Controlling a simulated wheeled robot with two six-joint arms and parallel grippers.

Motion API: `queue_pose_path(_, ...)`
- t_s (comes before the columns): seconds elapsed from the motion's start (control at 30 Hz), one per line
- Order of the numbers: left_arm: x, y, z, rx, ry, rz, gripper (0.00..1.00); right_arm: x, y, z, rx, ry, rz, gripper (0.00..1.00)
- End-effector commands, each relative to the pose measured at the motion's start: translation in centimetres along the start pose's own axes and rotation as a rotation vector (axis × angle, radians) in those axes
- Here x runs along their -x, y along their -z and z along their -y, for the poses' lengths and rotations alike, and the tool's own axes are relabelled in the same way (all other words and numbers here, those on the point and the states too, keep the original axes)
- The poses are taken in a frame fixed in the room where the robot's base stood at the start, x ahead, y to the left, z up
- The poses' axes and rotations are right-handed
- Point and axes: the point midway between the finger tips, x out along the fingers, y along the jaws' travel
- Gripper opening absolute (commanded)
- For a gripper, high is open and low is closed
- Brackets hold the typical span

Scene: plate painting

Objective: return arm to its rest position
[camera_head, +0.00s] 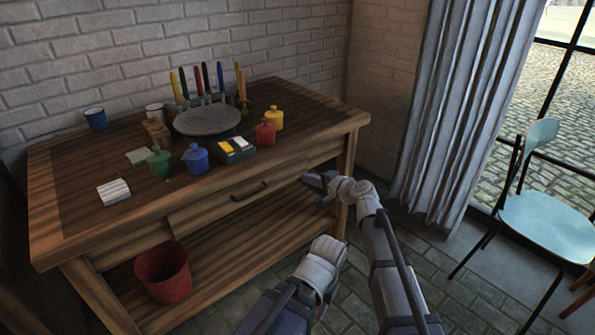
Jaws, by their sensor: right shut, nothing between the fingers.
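My right arm reaches up from the bottom right. Its gripper (316,182) is shut and empty, in front of the wooden table's right front side and apart from the things on top. My left arm (318,268) shows at the bottom middle, with its pale wrist part; its gripper fingers do not show. On the table (90,205) stands a round grey turntable plate (207,120). Around it are a green pot (159,163), a blue pot (196,159), a red pot (265,133) and a yellow pot (274,119). Several coloured brushes (206,77) stand upright behind it.
A dark paint box (233,155) and a white stack (114,191) lie on the table. A blue cup (96,118) stands at its back left. A red bucket (163,273) sits on the lower shelf. A chair (549,222) and curtain (450,110) are at right. Floor between table and chair is clear.

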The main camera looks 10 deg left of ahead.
Motion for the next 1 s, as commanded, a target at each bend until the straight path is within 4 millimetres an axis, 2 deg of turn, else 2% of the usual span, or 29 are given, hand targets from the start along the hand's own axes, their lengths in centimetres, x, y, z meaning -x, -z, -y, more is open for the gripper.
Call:
queue_pose_path(0.03,0.4,0.0,0.0,0.000,-0.001,0.000,0.45,1.1,-0.2,0.1,-0.001,0.000,-0.001,0.00)
queue_pose_path(0.13,0.7,0.0,0.0,0.000,-0.001,0.000,0.45,2.1,-0.1,0.1,-0.001,0.001,-0.001,0.00)
queue_pose_path(0.43,0.9,-0.1,0.1,0.000,-0.002,0.000,0.45,3.1,-0.1,-0.1,0.001,-0.001,0.001,0.00)
queue_pose_path(0.53,0.8,-0.1,0.0,0.000,-0.002,0.000,0.45,3.9,-0.3,-1.1,0.037,-0.034,0.008,0.00)
queue_pose_path(0.57,0.8,-0.1,0.0,0.000,-0.002,0.000,0.45,4.5,-0.5,-1.8,0.062,-0.059,0.014,0.00)
queue_pose_path(0.67,0.8,-0.1,0.1,0.000,-0.002,0.000,0.45,7.6,-1.3,-5.7,0.192,-0.197,0.049,0.00)
queue_pose_path(0.8,0.8,-0.1,0.1,0.000,-0.002,0.000,0.45,14.3,-2.1,-13.2,0.394,-0.480,0.128,0.00)
queue_pose_path(0.9,0.8,-0.1,0.1,0.000,-0.002,0.000,0.45,18.8,-2.3,-17.3,0.486,-0.659,0.184,0.00)
queue_pose_path(1.0,0.9,-0.1,0.1,0.000,-0.002,0.000,0.45,22.6,-2.3,-20.1,0.539,-0.797,0.228,0.00)
